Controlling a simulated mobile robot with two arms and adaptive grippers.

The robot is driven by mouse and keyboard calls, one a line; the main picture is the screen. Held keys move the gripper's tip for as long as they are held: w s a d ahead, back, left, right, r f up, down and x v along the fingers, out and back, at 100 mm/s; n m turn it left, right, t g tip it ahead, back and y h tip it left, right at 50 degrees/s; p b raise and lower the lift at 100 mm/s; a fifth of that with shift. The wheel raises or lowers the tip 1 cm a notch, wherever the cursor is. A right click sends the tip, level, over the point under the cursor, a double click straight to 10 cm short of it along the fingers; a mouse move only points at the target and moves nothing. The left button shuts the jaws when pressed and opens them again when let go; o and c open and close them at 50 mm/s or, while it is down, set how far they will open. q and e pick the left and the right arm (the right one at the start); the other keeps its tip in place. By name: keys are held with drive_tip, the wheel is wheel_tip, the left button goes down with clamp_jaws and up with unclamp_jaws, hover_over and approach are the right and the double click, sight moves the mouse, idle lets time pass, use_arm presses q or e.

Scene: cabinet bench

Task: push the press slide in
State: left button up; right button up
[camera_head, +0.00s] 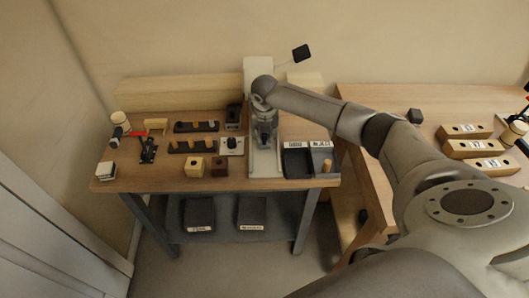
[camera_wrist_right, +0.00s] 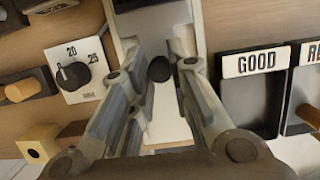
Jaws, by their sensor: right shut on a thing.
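The press stands on the small bench as a pale plate (camera_head: 266,170) running back to a tall block (camera_head: 257,68). My right gripper (camera_head: 264,142) reaches down over it from the right and hides the slide in the head view. In the right wrist view, the two fingers (camera_wrist_right: 161,72) are closed in on a round black knob (camera_wrist_right: 159,68) of the slide, in front of the pale plate (camera_wrist_right: 168,122). How far in the slide sits cannot be told. My left gripper is not in view.
A dial box (camera_wrist_right: 78,76) stands close left of the press. The GOOD tray (camera_wrist_right: 251,96) and a second tray (camera_wrist_right: 306,108) lie close right. Wooden and black blocks crowd the bench's left side. Labelled wooden blocks (camera_head: 468,147) stand on the right table.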

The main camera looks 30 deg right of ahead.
drive_tip(key=shift+w+d, duration=0.2)
drive_tip(key=shift+w, duration=0.05)
drive_tip(key=shift+w+d+t+h+b, duration=0.35)
drive_tip(key=shift+w+d+t+h, duration=0.1)
drive_tip(key=shift+w+t, duration=0.3)
drive_tip(key=shift+r, duration=0.15)
drive_tip(key=o, duration=0.7)
drive_tip(key=shift+w+d, duration=0.1)
drive_tip(key=shift+w, duration=0.05)
drive_tip(key=shift+o, duration=0.2)
